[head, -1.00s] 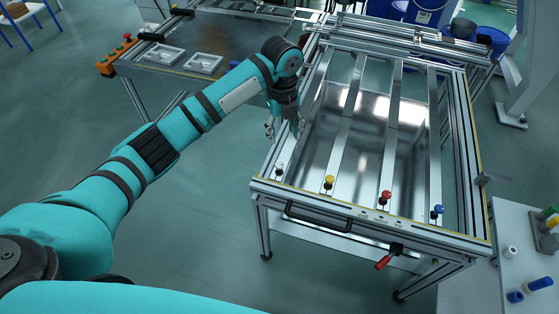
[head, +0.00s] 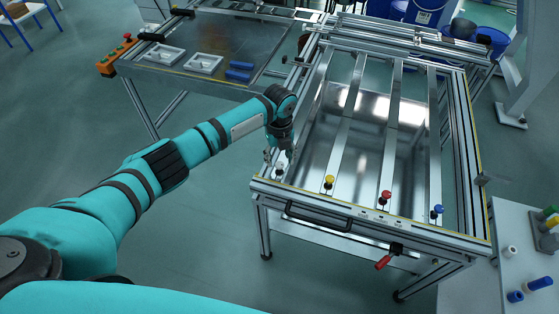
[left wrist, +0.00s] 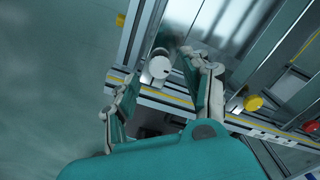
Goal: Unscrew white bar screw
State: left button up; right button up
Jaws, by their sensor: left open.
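The white bar screw (head: 280,170) stands at the near left corner of the panel fixture (head: 330,208), at the near end of its leftmost bar. In the left wrist view its round white knob (left wrist: 160,67) shows from above. My left gripper (head: 279,157) is open and close over the white screw. In the left wrist view the fingers of the left gripper (left wrist: 160,75) are spread to either side of the knob, with nothing held. I cannot tell whether a finger touches it. My right gripper is not in view.
Yellow (head: 329,181), red (head: 386,196) and blue (head: 437,210) screws stand along the same near edge. A red-handled clamp (head: 388,258) hangs at the front. A side table at right holds coloured pegs (head: 538,284). Another table (head: 225,50) with white trays stands behind left.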

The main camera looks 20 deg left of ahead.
pick_arm(q)
jog(key=shift+f, duration=1.05)
grip_shut()
